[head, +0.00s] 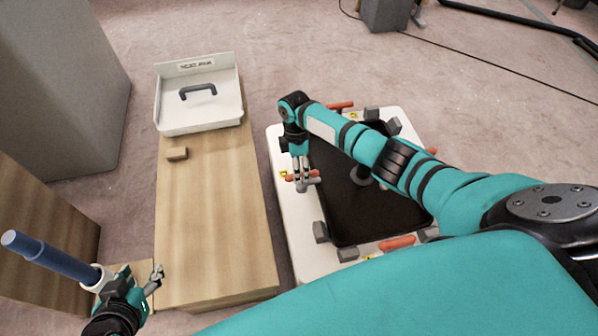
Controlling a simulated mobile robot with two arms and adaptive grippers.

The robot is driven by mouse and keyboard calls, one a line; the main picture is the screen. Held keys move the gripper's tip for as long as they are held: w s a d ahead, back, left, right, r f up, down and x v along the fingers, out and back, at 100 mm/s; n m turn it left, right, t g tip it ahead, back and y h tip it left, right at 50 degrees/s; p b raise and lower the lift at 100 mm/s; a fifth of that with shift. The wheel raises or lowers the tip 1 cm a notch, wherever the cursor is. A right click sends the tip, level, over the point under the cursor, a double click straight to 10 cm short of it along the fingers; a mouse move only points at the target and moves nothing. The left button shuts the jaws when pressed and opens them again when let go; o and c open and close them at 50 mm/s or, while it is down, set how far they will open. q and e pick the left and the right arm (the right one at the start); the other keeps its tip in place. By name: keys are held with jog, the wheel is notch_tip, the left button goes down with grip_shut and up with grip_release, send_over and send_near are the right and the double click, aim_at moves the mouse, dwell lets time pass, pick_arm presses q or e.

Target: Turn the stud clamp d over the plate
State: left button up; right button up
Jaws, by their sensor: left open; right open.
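A black plate (345,215) lies on a white board (290,225), with several clamps with orange-red handles around its edge. The yellow tags are too small to read, so I cannot tell by label which is stud clamp d. My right gripper (302,178) is open and points down at a clamp (313,182) with an orange handle and grey post on the plate's left side. The fingers partly hide this clamp, and I cannot tell whether they touch it. My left gripper (152,284) is open at the lower left, away from the plate.
A wooden bench (208,225) carries a white tray (197,119) with a dark handle and a small wooden block (177,153). A blue rod (45,258) with a white collar is beside my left gripper. My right arm hides part of the plate.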

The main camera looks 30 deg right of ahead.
notch_tip(320, 180, up, 10)
jog(key=w, duration=0.2)
jog(key=shift+d+r, duration=0.2)
jog(key=shift+d, duration=0.05)
dwell(0.3)
